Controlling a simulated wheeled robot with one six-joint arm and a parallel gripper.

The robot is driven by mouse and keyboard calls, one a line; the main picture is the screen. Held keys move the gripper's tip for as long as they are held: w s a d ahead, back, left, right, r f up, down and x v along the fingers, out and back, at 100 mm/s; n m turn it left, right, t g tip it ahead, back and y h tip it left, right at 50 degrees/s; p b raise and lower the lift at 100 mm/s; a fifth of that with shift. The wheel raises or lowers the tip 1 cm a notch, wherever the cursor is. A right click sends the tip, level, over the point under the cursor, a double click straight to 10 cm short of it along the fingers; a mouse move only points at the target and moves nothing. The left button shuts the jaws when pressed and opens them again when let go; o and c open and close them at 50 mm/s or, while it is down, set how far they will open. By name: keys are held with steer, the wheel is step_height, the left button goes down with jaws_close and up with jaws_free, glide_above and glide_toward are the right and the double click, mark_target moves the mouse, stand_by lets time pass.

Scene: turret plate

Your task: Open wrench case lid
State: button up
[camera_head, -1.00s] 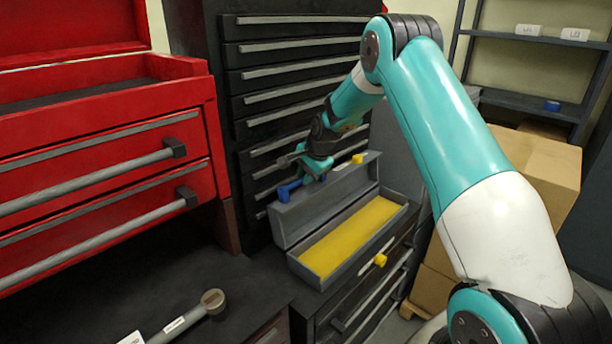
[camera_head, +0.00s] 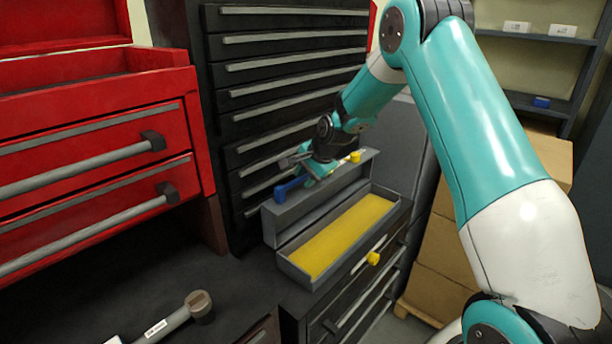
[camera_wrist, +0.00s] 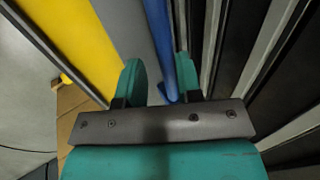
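The grey wrench case (camera_head: 345,256) stands on the dark cabinet top with its lid (camera_head: 322,203) raised at the back, so its yellow-lined inside (camera_head: 343,237) shows. A blue handle (camera_head: 290,187) runs along the lid's upper edge, with a yellow piece near its right end. My gripper (camera_head: 308,179) is at the lid's upper edge by the blue handle. In the wrist view its two teal fingers stand apart, with the grey lid and the blue handle (camera_wrist: 160,45) showing between them. The handle looks nearer the right finger; I cannot tell whether they touch.
A red tool chest (camera_head: 95,170) stands at left. A black drawer cabinet (camera_head: 285,70) stands close behind the lid. A grey wrench-like tool (camera_head: 180,318) lies on the dark worktop. Cardboard boxes (camera_head: 445,235) and a shelf (camera_head: 535,105) are at right.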

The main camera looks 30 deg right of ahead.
steer(key=shift+o, duration=0.4)
steer(key=shift+s+r, duration=0.1)
steer(key=shift+r, duration=0.1)
steer(key=b+v, duration=0.3)
steer(key=v, duration=1.4)
